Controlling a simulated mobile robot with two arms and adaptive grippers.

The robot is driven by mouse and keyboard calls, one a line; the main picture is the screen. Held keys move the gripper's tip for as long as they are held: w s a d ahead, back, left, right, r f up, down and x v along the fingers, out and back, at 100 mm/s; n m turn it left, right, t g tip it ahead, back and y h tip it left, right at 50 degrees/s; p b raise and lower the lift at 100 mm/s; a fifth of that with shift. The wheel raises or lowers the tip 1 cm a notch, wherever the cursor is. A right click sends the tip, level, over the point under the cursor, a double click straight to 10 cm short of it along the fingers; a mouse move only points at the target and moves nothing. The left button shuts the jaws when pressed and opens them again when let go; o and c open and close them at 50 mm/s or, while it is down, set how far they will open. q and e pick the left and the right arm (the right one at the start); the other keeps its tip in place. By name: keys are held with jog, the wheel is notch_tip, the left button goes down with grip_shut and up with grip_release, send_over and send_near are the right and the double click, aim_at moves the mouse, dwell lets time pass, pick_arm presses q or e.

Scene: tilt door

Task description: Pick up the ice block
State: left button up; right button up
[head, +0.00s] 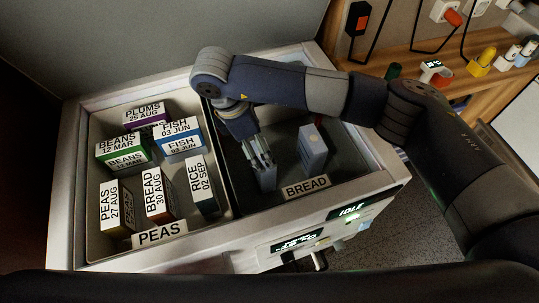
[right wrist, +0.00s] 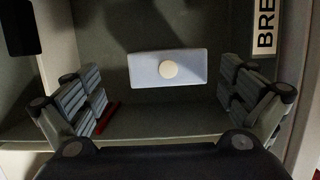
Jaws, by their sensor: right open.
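The ice block (head: 313,148), a pale blue-grey block, stands in the dark right-hand compartment of the freezer chest, behind the BREAD label. In the right wrist view the ice block (right wrist: 150,69) shows a round whitish spot and lies ahead, between the lines of the two fingers. My right gripper (head: 262,163) reaches down into the same compartment, to the left of the block. It is open and empty, and its spread fingers (right wrist: 168,100) do not touch the block. My left gripper is not in view.
The left compartment (head: 95,215) holds several labelled boxes; a divider separates the two compartments. The chest's pale rim (head: 385,190) surrounds them. A small red item (right wrist: 108,117) lies near the left finger. A wooden bench (head: 440,92) with small items stands at right.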

jog(key=shift+s+d+f, duration=0.1)
jog(key=shift+s+f, duration=0.15)
jog(key=shift+f, duration=0.35)
jog(key=shift+s+d+f, duration=0.1)
jog(key=shift+s+f, duration=0.1)
jog(key=shift+f, duration=0.4)
jog(key=p+x, duration=0.1)
jog(key=x, duration=0.6)
jog(key=shift+d+r, duration=0.1)
jog(key=c, duration=1.3)
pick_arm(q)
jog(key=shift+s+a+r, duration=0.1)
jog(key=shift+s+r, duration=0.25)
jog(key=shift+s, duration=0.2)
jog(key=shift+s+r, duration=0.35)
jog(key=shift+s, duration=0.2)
